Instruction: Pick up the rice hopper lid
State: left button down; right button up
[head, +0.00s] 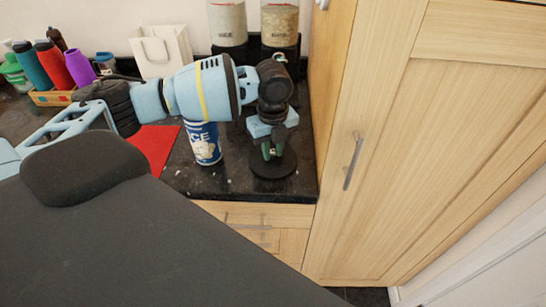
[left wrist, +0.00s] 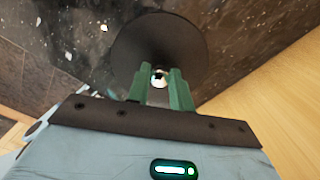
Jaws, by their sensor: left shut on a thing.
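The rice hopper lid is a dark round disc (head: 273,172) near the front right corner of the counter, by the tall cabinet. It also shows in the left wrist view (left wrist: 190,42), with a small shiny knob (left wrist: 159,76) at its middle. My left gripper (head: 271,151) points down over the lid. Its green fingers (left wrist: 160,84) are shut on the lid's knob. I cannot tell whether the lid touches the counter. A blue and white can (head: 206,146), lettered "ICE" where it shows, stands left of the lid, its top hidden by my left arm. My right gripper is out of view.
A tall wooden cabinet (head: 440,130) closes off the right side, close to the lid. Two canisters (head: 228,22) stand behind my arm. A white paper bag (head: 160,52), several bottles (head: 54,65) and a red mat (head: 155,148) are to the left.

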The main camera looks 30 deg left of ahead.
aim_at(273, 152)
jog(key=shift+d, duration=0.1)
